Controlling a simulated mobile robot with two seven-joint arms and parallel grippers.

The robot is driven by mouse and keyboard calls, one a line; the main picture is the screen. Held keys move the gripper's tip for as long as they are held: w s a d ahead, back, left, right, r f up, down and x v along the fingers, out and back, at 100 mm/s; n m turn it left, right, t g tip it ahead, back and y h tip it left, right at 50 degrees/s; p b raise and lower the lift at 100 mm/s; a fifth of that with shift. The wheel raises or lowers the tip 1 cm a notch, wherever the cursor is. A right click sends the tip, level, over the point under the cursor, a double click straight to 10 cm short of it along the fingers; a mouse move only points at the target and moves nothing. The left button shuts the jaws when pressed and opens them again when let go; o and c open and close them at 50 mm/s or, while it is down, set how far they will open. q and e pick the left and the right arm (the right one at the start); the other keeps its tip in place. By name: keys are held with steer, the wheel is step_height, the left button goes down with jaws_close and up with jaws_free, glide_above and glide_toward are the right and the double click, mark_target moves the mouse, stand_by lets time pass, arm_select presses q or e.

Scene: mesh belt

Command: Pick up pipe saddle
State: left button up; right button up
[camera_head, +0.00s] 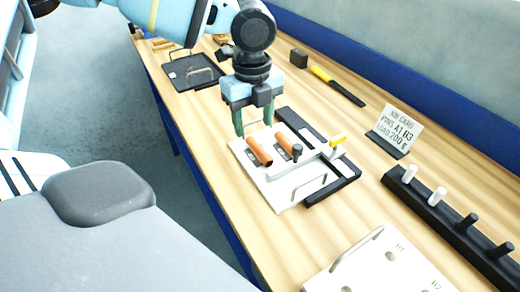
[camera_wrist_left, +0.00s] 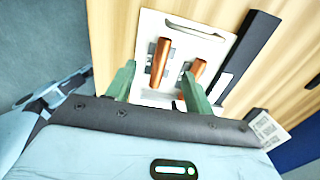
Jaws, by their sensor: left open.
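Two copper-coloured rounded pieces lie on a white plate (camera_head: 277,198), the left one (camera_head: 259,150) and the right one (camera_head: 285,143). I cannot tell whether the pipe saddle is one of these or a grey part under them. In the left wrist view the left copper piece (camera_wrist_left: 159,58) and right copper piece (camera_wrist_left: 192,77) rest over grey parts on the plate (camera_wrist_left: 150,22). My left gripper (camera_head: 254,122) is open and empty, pointing down at the plate's far edge. In the wrist view its green fingers (camera_wrist_left: 157,78) stand apart, with copper between them. My right gripper is not in view.
A black frame (camera_head: 293,117) with a yellow-tipped clamp (camera_head: 338,140) adjoins the plate. A dark tray (camera_head: 180,75) and yellow-handled tool (camera_head: 323,75) lie farther back.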

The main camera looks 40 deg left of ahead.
mark_target(256, 144)
arm_select(q)
steer(key=shift+f, duration=1.05)
steer(key=f, duration=0.4)
steer(key=shift+w+d+f, duration=0.1)
steer(key=shift+d+f, duration=0.05)
steer(key=shift+d, duration=0.05)
steer(key=c, duration=1)
steer(key=shift+o, duration=0.2)
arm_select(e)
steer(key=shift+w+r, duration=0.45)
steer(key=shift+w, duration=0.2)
